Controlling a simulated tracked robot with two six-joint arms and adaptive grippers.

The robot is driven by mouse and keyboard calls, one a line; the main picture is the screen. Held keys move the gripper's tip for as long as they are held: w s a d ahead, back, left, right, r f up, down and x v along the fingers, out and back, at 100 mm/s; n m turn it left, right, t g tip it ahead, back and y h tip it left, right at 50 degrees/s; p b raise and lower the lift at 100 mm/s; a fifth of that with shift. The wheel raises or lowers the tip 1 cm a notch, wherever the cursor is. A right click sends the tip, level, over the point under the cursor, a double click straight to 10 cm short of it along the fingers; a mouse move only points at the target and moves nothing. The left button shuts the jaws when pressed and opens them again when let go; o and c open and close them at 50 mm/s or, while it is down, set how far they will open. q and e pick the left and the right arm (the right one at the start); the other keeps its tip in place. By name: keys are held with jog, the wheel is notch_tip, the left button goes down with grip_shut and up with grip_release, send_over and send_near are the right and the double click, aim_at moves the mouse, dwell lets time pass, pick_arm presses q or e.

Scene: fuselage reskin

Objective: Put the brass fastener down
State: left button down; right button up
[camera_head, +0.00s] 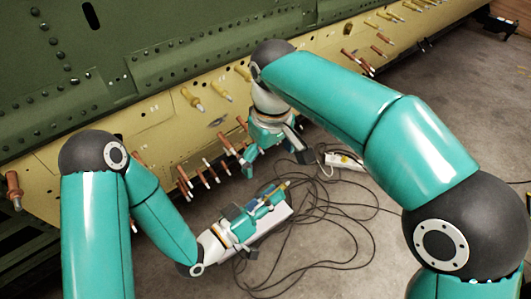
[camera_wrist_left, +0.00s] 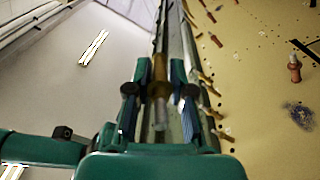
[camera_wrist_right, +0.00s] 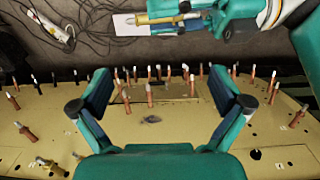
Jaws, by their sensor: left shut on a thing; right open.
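My left gripper (camera_head: 272,202) is shut on a brass fastener (camera_head: 284,187) and holds it away from the panel. The left wrist view shows the brass fastener (camera_wrist_left: 160,75) upright in the picture between the two fingers, its pale tip towards the palm. The right wrist view shows the same brass fastener (camera_wrist_right: 152,19) at the top. My right gripper (camera_wrist_right: 163,110) is open and empty, facing the yellow panel (camera_wrist_right: 205,130). In the head view it hangs beside the panel's lower edge, above and to the right of the copper-coloured fasteners (camera_head: 184,182).
Several copper and brass fasteners stick out of the yellow panel, including a brass one (camera_head: 191,98) near its middle. The green fuselage skin (camera_head: 110,70) lies above. Black cables (camera_head: 325,240) and a white power strip (camera_head: 345,161) lie on the concrete floor. Open floor shows at right.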

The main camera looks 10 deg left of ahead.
notch_tip(320, 180, down, 10)
jog(key=n+h, duration=0.1)
jog(key=shift+d, duration=0.15)
dwell(0.5)
jog(key=c, duration=1.1)
jog(key=shift+d+f, duration=0.15)
jog(key=shift+c, duration=0.9)
jog(key=shift+o, duration=0.2)
jog(key=o, duration=1.2)
jog(key=shift+c, duration=0.2)
jog(key=shift+o, duration=0.4)
